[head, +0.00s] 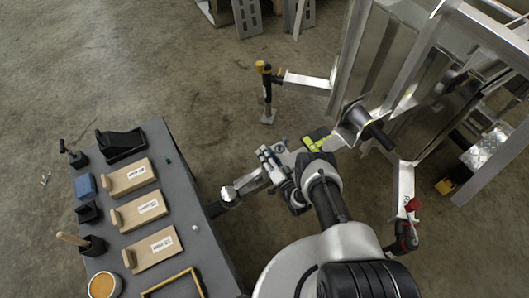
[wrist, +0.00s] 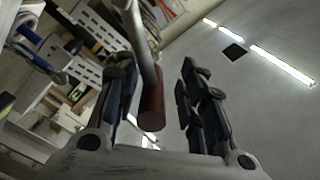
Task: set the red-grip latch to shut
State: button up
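In the wrist view a dark red cylindrical grip (wrist: 152,108) on a bare metal rod (wrist: 143,50) reaches down between the fingers of my gripper (wrist: 157,82). The grip lies close to the left finger, and a clear gap separates it from the right finger. The fingers are apart and not clamped. In the head view my gripper (head: 268,160) is over the trailer's tongue, and I cannot make out the red grip there. The latch's base and its catch are hidden or too small to tell.
The aluminium trailer (head: 385,60) stands at the right. A post with a yellow top (head: 265,78) stands beyond my gripper. A small red part (head: 412,204) shows at lower right. A grey table (head: 187,190) at left holds wooden blocks (head: 138,212). Open floor (head: 130,75) lies behind it.

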jog(key=v, duration=1)
jog(key=shift+s, duration=0.4)
jog(key=shift+w, duration=0.1)
